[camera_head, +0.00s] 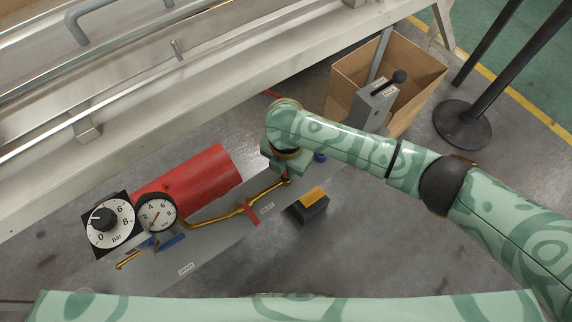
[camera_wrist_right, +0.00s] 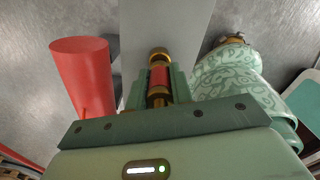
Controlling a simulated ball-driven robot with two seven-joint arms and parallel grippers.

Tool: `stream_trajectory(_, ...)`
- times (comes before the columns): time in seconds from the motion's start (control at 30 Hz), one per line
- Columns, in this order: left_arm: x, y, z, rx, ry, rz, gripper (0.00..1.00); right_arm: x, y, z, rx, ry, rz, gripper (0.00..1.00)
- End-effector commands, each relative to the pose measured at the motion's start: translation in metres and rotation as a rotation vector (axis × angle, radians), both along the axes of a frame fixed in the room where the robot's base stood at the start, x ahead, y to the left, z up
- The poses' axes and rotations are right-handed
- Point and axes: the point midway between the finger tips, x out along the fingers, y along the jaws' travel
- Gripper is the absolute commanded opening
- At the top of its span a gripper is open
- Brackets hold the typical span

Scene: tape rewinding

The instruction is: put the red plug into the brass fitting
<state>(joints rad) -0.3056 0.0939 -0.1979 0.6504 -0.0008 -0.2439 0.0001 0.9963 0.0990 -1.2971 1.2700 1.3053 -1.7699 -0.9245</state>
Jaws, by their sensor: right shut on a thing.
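My right gripper (camera_head: 285,172) is over the far right end of the grey panel (camera_head: 215,245), at the end of a brass pipe (camera_head: 205,218). In the right wrist view, the right gripper (camera_wrist_right: 158,88) is shut on the red plug (camera_wrist_right: 159,77), which shows between its green fingers. A brass ring with a dark opening (camera_wrist_right: 158,54) lies just beyond the red part. More brass shows nearer the camera. I cannot tell whether the ring is the brass fitting or part of the plug, nor how deep any contact is. My left gripper is not in view.
A black block with a yellow top (camera_head: 311,201) is close to the right gripper. A grey lever box (camera_head: 375,104) and an open cardboard box (camera_head: 418,72) stand behind.

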Motion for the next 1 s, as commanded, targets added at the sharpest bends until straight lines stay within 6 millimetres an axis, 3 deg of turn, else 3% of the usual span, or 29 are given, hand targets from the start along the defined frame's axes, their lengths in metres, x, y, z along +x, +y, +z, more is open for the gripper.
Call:
stream_trajectory(0.53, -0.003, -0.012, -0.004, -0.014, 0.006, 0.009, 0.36, 0.0, 0.0, -0.011, 0.001, -0.001, 0.0, 0.0)
stream_trajectory(1.0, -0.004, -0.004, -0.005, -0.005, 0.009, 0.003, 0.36, 0.0, 0.0, -0.017, 0.0, 0.0, 0.0, 0.0)
